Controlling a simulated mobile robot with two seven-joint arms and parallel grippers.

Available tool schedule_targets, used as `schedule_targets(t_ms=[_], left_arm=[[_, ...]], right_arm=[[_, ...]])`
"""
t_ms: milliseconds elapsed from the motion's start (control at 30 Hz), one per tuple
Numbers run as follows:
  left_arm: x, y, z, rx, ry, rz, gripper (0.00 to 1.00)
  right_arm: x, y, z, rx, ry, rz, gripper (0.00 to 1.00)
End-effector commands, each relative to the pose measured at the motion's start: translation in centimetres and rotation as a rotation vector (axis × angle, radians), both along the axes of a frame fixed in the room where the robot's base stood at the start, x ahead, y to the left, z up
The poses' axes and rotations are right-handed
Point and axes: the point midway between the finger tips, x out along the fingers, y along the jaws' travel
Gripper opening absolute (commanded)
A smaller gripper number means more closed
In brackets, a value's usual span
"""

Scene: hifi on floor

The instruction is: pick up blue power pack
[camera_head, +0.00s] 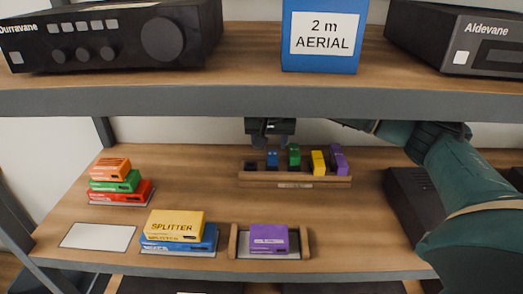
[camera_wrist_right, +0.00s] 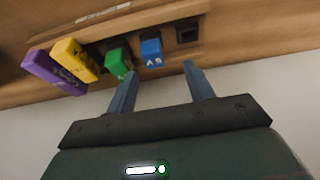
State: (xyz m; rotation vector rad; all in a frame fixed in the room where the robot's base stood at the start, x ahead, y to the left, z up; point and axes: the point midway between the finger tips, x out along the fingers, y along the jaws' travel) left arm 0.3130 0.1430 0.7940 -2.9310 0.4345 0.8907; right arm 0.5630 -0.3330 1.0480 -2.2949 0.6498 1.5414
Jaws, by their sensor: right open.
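The blue power pack (camera_head: 272,158) stands in a wooden rack (camera_head: 295,181) on the middle shelf, between an empty slot and a green pack. In the right wrist view the blue pack (camera_wrist_right: 151,52) has pale marks on its end. My right gripper (camera_head: 269,143) hangs just above and behind the blue pack, under the upper shelf. In the right wrist view its two fingers (camera_wrist_right: 160,72) are apart with nothing between them. The blue pack lies ahead of the gap, and the fingers look clear of it. My left gripper is not in view.
Green (camera_head: 294,156), yellow (camera_head: 318,163) and purple (camera_head: 338,160) packs share the rack. Stacked boxes (camera_head: 121,181), a yellow splitter box (camera_head: 175,225) and a purple box (camera_head: 268,238) stand on the shelf. The upper shelf edge (camera_head: 200,101) runs above my arm.

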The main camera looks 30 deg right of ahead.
Motion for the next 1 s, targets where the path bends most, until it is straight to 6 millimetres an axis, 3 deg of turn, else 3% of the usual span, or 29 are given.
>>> schedule_targets(t_ms=[600, 867, 1000], left_arm=[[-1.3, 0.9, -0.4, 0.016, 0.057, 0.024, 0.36], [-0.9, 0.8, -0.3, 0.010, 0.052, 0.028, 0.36], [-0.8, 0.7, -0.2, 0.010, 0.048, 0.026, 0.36]], right_arm=[[2.1, -2.3, -6.4, 0.000, 0.004, 0.000, 0.53], [2.2, -2.4, -6.8, 0.000, 0.001, 0.001, 0.53], [2.2, -2.4, -6.8, 0.000, 0.001, 0.001, 0.43]])
